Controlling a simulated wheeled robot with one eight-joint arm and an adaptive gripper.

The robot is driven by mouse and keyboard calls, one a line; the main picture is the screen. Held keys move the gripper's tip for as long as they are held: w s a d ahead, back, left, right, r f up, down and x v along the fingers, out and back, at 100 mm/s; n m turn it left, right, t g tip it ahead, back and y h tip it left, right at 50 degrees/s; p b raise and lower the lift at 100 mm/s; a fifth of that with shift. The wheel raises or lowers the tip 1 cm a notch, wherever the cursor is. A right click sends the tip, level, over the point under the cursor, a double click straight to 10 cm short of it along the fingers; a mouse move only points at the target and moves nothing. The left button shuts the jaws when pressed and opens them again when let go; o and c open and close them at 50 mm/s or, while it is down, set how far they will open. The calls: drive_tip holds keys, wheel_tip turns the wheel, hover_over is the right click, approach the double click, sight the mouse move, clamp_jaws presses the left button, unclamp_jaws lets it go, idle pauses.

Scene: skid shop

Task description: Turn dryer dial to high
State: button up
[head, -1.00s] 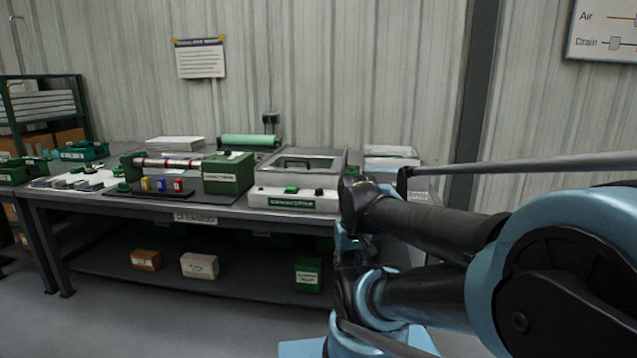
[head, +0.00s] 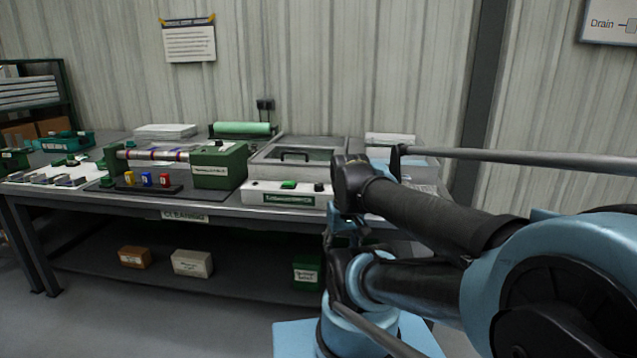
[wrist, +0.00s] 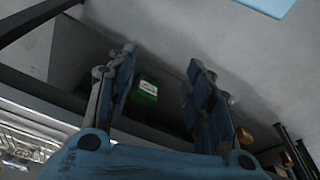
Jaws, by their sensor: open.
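A white control panel (head: 262,197) fronts a grey lidded machine (head: 270,155) on the bench in the head view. It has a green button (head: 289,184) and small dark knobs, one (head: 319,187) near its right end. Its label is too blurred to read, so I cannot tell whether this is the dryer or which setting a knob has. Another pale unit (head: 390,139) stands to its right, partly hidden by my arm. My gripper (wrist: 160,60) is open and empty in the wrist view, with a green box beyond its fingers and no dial there.
The bench (head: 140,201) also holds a green roller machine (head: 219,167) and a green roll (head: 242,129). Its lower shelf holds a brown box (head: 134,257), a white box (head: 192,263) and a green box (head: 307,272). Open floor lies in front.

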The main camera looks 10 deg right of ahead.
drive_tip(key=w+r+n, duration=0.5)
drive_tip(key=w+r, duration=0.4)
drive_tip(key=r, duration=0.2)
wheel_tip(320, 180, up, 12)
drive_tip(key=n+g, duration=0.2)
drive_tip(key=n, duration=1)
hover_over(319, 184)
wheel_tip(319, 184, down, 17)
drive_tip(key=shift+s+f, duration=0.1)
drive_tip(key=shift+s, duration=0.05)
drive_tip(key=shift+c, duration=0.6)
drive_tip(key=c, duration=1)
